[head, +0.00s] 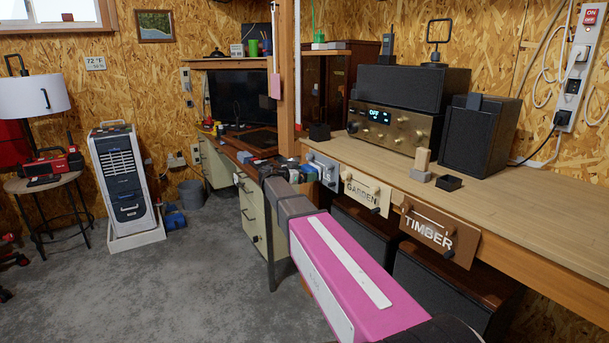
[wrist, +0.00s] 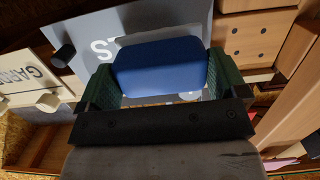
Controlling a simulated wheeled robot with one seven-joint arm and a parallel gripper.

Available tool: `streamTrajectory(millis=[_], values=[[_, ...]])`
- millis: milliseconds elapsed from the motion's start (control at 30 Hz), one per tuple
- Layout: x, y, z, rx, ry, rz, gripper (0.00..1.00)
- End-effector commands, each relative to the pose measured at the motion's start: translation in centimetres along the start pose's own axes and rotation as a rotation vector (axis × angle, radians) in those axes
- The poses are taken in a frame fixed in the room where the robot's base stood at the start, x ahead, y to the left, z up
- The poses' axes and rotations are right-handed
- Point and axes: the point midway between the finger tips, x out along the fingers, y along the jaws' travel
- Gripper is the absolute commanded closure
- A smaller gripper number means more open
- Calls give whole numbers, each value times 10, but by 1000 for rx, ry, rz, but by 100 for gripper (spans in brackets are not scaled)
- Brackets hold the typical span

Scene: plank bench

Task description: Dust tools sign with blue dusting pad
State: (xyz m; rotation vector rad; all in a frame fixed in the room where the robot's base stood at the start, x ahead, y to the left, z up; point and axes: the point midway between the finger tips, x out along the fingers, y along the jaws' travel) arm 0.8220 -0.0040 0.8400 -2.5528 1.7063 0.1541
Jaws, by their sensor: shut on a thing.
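My gripper (wrist: 160,72) is shut on the blue dusting pad (wrist: 158,64), which sits between its two green-lined fingers. The grey tools sign (wrist: 135,18) lies just beyond the pad in the wrist view. The pad and fingers hide most of its lettering, with only the end of the word showing. I cannot tell whether the pad touches the sign. In the head view my gripper (head: 300,171) is in front of the sign (head: 328,170) at the bench's far end and covers part of it. The pad is hard to make out there.
The GARDEN sign (head: 366,189) and the TIMBER sign (head: 438,236) hang along the same bench front (head: 540,268). A cream drawer cabinet (head: 251,215) stands left of my gripper. A radio (head: 393,128) and speakers stand on the bench. The grey floor at left is mostly clear.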

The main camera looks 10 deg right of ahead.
Motion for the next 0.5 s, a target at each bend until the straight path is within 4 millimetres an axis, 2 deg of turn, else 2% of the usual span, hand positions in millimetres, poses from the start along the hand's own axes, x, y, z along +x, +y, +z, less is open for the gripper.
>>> streamTrajectory(millis=[500], values=[[9,0,-1,0,1,-1,28]])
